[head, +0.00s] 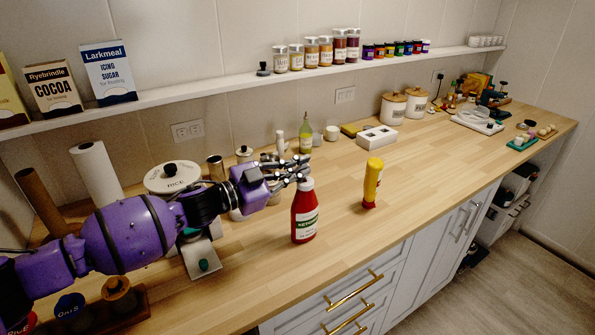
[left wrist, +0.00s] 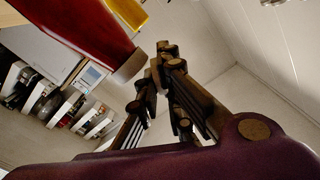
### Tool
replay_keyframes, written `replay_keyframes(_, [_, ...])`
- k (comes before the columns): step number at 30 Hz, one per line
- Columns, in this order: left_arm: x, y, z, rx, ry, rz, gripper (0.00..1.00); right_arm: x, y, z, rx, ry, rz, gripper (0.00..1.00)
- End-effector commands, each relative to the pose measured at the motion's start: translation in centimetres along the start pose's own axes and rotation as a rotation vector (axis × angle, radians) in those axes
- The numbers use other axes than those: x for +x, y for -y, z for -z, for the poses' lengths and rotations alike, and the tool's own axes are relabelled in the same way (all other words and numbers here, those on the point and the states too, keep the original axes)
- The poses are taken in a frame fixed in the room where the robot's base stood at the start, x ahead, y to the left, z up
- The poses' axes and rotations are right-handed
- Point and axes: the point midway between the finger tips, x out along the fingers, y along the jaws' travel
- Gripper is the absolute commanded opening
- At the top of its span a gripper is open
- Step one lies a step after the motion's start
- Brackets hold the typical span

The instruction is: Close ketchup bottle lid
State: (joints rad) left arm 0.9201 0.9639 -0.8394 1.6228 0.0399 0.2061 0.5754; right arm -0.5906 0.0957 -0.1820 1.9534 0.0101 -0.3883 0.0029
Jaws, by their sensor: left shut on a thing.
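The red ketchup bottle (head: 304,222) stands upright on the wooden counter, with a green-and-white label and a pale cap (head: 306,184) on top. My left gripper (head: 298,172) reaches in from the left at the bottle's top, its fingers closed against the lid area. In the left wrist view the red bottle (left wrist: 75,30) and its pale cap (left wrist: 129,68) lie right beside the left gripper's dark fingers (left wrist: 160,78). The exact contact and the lid's hinge are hidden by the fingers. My right gripper is in neither view.
A yellow bottle (head: 372,180) with a red base stands to the right. Behind are a green-labelled bottle (head: 305,135), a white box (head: 377,137) and canisters (head: 393,108).

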Motion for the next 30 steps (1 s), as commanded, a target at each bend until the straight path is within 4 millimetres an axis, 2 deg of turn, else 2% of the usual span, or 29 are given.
replay_keyframes(13, [-0.03, -0.06, -0.08, -0.001, 0.001, -0.001, 0.0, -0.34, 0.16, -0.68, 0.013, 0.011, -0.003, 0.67])
replay_keyframes(30, [-0.03, -0.08, -0.11, -0.001, 0.001, -0.001, 0.0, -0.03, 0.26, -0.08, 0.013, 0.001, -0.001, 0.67])
